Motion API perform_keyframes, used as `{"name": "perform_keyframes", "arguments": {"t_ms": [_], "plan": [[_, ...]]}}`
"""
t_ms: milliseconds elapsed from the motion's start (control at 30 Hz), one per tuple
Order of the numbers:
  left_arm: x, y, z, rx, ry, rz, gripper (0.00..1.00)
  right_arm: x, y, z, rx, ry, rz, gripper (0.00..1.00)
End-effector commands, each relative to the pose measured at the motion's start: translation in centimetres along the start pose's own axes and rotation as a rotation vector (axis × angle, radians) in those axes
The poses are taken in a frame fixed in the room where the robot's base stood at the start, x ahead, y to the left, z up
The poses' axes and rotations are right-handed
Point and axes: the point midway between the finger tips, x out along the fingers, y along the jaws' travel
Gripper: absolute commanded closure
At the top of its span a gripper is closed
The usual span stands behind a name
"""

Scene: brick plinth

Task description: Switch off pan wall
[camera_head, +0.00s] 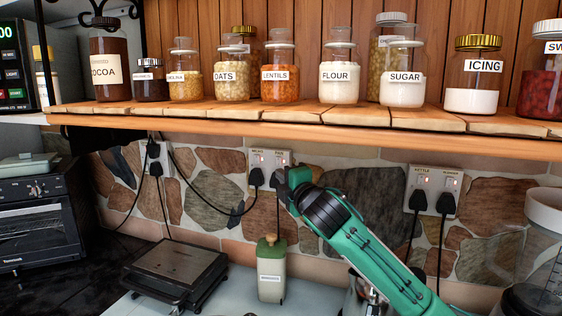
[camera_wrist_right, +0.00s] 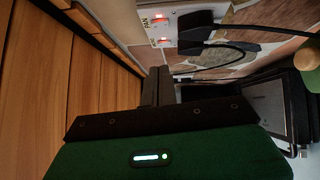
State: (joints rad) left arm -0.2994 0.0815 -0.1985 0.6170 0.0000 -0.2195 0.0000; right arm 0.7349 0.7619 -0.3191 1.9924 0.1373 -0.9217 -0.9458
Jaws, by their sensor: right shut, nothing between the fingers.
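The double wall socket labelled for the pan (camera_head: 270,158) is on the stone backsplash below the shelf, with black plugs in it. In the right wrist view the PAN switch (camera_wrist_right: 160,20) shows a red light beside its label, and the second switch below it also glows red. My right gripper (camera_wrist_right: 160,72) is shut and empty, its fingertips just short of the socket plate in that view; I cannot tell if they touch. In the head view my green right wrist (camera_head: 300,180) hides the fingers and part of the socket's right side. My left gripper is not in view.
The wooden shelf (camera_head: 300,122) with several jars overhangs the sockets. Another double socket (camera_head: 434,190) with black plugs is to the right. Black cables hang along the wall.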

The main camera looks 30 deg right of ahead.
Motion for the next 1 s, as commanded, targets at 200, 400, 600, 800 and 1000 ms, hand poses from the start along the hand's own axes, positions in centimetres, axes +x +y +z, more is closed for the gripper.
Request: {"name": "perform_keyframes", "arguments": {"t_ms": [200,400,600,800,1000], "plan": [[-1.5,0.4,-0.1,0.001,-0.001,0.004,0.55,4.3,0.2,0.0,0.001,-0.001,-0.002,1.0],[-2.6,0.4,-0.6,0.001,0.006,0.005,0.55,6.4,0.2,1.9,-0.001,-0.001,-0.002,1.0],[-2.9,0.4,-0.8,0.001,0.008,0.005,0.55,7.2,0.0,2.8,-0.001,-0.001,0.0,1.0],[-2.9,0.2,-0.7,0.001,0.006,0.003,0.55,7.3,-0.1,2.9,-0.001,-0.001,0.0,1.0],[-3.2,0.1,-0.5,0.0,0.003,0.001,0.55,7.3,0.1,2.9,0.002,-0.001,-0.004,1.0]]}}
